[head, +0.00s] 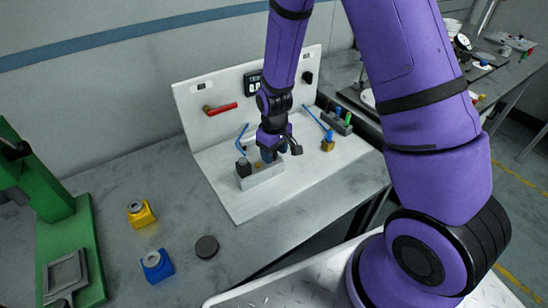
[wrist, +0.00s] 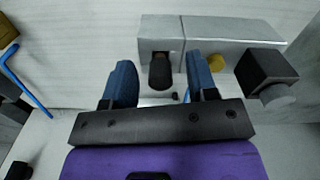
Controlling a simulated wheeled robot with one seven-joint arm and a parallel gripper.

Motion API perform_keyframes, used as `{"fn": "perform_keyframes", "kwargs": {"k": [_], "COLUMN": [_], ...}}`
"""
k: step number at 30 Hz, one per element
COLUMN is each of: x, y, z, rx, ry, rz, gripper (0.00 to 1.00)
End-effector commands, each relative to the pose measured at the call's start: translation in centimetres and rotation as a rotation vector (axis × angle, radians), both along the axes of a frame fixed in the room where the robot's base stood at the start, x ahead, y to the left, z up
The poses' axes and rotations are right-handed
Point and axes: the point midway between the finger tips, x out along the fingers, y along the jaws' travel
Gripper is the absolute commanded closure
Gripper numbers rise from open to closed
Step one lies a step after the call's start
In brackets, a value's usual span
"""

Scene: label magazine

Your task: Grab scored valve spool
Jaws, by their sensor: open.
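A dark, rounded piece (wrist: 160,72) with a brownish end sits in a slot of a grey metal block (wrist: 225,30) in the wrist view. It looks like the valve spool, but I cannot make out any scoring. My gripper (wrist: 160,88) is open, with one blue finger on each side of this piece. I see gaps between the fingers and it. In the head view my gripper (head: 272,153) is low over the block (head: 262,178) on the white bench panel, and it hides the piece there.
A black block with a grey knob (wrist: 268,72) is beside the right finger; a small yellow part (wrist: 216,62) is nearer. A blue hooked rod (head: 242,138), a brass fitting (head: 328,142) and a red-handled lever (head: 221,109) are around. Yellow (head: 140,213) and blue (head: 156,266) blocks stand left.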

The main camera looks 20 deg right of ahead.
Motion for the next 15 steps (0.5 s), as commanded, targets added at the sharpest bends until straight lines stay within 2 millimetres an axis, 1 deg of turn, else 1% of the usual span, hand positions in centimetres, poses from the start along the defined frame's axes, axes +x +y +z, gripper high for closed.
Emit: {"fn": "perform_keyframes", "kwargs": {"k": [6,8,9,11,12,13,15], "x": [0.02,0.01,0.02,0.02,0.01,0.01,0.02], "y": [0.01,0.02,0.02,0.02,0.02,0.02,0.02], "z": [-0.02,-0.02,-0.01,-0.01,-0.01,-0.01,0.0], "rx": [0.0,0.0,0.0,0.0,0.0,0.0,0.0], "ry": [-0.001,-0.001,-0.001,-0.001,-0.001,-0.001,-0.001], "rz": [0.0,0.0,0.0,0.0,0.0,0.0,0.0], "gripper": [0.47,0.61,0.7,0.84,0.93,1.0,1.0]}}
